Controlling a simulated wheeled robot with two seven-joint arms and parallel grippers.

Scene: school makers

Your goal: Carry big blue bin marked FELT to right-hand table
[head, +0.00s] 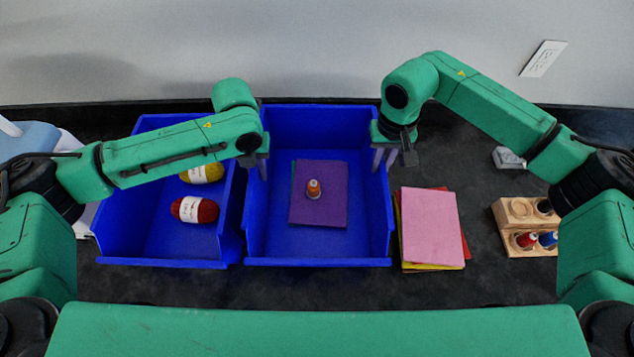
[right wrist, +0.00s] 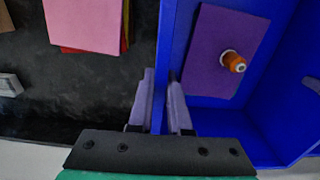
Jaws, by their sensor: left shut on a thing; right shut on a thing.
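The big blue bin (head: 319,248) stands on the dark table in the middle of the head view; no FELT marking is visible. Purple felt (head: 330,205) lies in it with an orange thread spool (head: 314,189) standing on top. My left gripper (head: 257,166) is shut on the bin's left wall. My right gripper (head: 384,157) is shut on its right wall. In the right wrist view the fingers (right wrist: 162,100) straddle the wall of the blue bin (right wrist: 181,40). The left fingertips are partly hidden.
A second blue bin (head: 170,262) with red yarn (head: 195,209) and yellow yarn (head: 203,173) stands close on the left. Pink felt (head: 431,226) on other sheets lies just right of the held bin. Further right is a wooden spool holder (head: 519,212). A wall closes the back.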

